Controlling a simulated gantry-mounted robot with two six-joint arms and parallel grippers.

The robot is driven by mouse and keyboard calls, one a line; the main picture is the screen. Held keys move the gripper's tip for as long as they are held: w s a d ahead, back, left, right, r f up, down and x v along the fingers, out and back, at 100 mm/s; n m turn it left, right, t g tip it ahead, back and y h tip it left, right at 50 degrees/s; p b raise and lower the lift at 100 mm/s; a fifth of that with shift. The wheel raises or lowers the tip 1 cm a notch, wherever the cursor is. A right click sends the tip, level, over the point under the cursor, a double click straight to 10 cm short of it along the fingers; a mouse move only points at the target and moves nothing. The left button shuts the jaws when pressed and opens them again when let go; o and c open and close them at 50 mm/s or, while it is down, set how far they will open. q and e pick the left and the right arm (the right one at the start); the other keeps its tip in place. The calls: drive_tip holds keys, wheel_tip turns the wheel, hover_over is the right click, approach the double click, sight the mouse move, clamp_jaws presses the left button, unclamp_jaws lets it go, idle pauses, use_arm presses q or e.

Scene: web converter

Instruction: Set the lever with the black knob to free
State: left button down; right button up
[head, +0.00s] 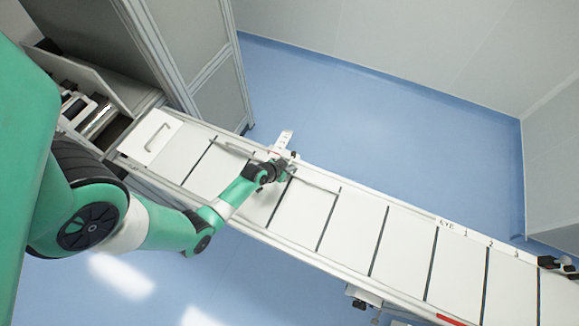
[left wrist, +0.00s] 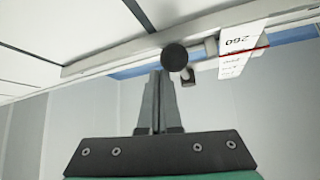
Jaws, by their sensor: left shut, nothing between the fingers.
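A round black knob (left wrist: 175,57) shows in the left wrist view, just in front of the conveyor's side rail. A small dark-ended grey part (left wrist: 188,74) sits beside it, partly behind it; I cannot tell how they join. My left gripper (left wrist: 160,78) is shut and empty, its fingertips close below and left of the knob; I cannot tell whether they touch it. In the head view my left gripper (head: 282,168) is at the far edge of the conveyor, and the knob is not clear there. My right gripper is not in view.
A white label plate (head: 286,139) stands out from the far rail; in the left wrist view its plate (left wrist: 240,45) has upside-down print and a red line. The conveyor (head: 350,225) runs diagonally. Blue floor (head: 330,110) lies open beyond it. A cabinet (head: 190,40) stands upper left.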

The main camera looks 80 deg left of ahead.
use_arm(q)
drive_tip(key=shift+w+d+r+p, duration=0.25)
drive_tip(key=shift+w+d+r, duration=0.05)
drive_tip(key=shift+w+r, duration=0.3)
drive_tip(key=shift+w+d+r+p, duration=0.25)
drive_tip(key=shift+w+r, duration=0.2)
drive_tip(key=shift+w, duration=0.15)
drive_tip(key=s+a+r, duration=0.3)
drive_tip(key=s+r, duration=0.2)
drive_tip(key=r, duration=0.1)
drive_tip(key=shift+s+p, duration=0.3)
drive_tip(key=shift+p, duration=0.15)
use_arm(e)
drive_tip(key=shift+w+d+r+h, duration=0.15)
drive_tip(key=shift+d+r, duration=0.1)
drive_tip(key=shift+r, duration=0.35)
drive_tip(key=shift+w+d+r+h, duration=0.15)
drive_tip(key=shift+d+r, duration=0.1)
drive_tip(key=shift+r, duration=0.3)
